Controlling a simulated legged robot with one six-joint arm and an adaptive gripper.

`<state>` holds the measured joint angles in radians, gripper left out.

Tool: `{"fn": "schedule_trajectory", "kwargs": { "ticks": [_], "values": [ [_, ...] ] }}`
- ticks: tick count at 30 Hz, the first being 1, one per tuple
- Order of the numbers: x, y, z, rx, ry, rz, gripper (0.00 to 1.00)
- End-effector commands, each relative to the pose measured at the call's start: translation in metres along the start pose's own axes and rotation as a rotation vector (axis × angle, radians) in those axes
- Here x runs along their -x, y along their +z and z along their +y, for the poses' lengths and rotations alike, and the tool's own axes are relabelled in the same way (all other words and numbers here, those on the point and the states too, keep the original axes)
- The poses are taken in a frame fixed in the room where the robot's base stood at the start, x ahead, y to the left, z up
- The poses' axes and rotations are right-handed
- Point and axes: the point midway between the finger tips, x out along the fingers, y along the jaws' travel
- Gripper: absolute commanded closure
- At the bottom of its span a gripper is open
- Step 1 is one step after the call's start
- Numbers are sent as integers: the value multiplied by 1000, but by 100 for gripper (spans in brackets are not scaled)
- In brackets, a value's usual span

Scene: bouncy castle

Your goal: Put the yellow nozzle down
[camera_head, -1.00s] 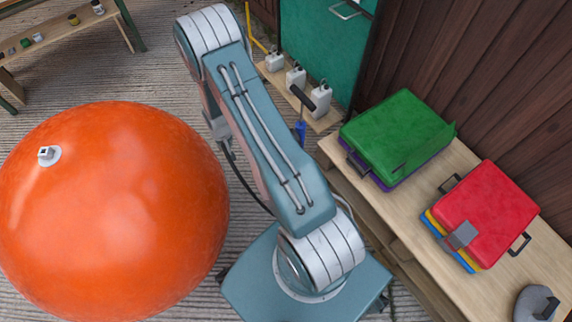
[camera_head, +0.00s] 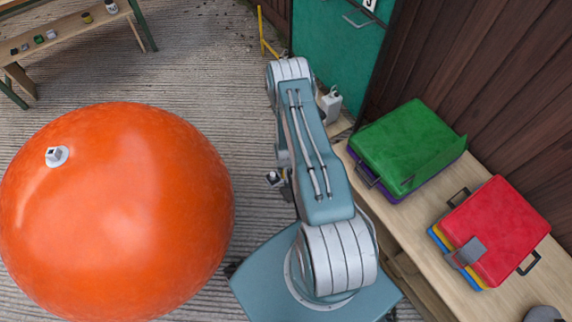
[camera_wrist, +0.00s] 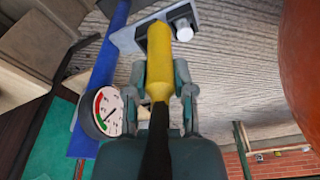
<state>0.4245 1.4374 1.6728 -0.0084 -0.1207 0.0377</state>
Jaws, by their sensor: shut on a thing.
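The yellow nozzle (camera_wrist: 160,60) is in the wrist view, pointing up the picture, with a black hose (camera_wrist: 155,145) running from its lower end. My gripper (camera_wrist: 163,75) is shut on it, one finger on each side. A round pressure gauge (camera_wrist: 108,112) and a blue tube (camera_wrist: 98,90) stand just left of my gripper. Beyond the nozzle tip is a grey plate (camera_wrist: 150,32) with a pale cap; I cannot tell if they touch. In the head view my arm hides the nozzle and most of my gripper.
A large orange ball (camera_head: 120,220) with a pale valve (camera_head: 56,156) fills the left. On the right a wooden bench (camera_head: 415,215) holds a green case (camera_head: 410,145) and a red case (camera_head: 495,230). A white bottle (camera_head: 331,104) is behind my arm. Ribbed floor lies open between.

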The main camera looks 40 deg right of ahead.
Motion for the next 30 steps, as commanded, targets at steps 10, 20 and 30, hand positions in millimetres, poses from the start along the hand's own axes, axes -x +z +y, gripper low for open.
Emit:
{"fn": "schedule_trajectory", "kwargs": {
  "ticks": [10, 20, 30],
  "values": [
    [-24, -33, 9, -2, 3, -2, 100],
    [-42, -44, 12, -2, 1, 0, 100],
    [-73, -61, 17, 0, 0, -1, 100]
  ]
}}
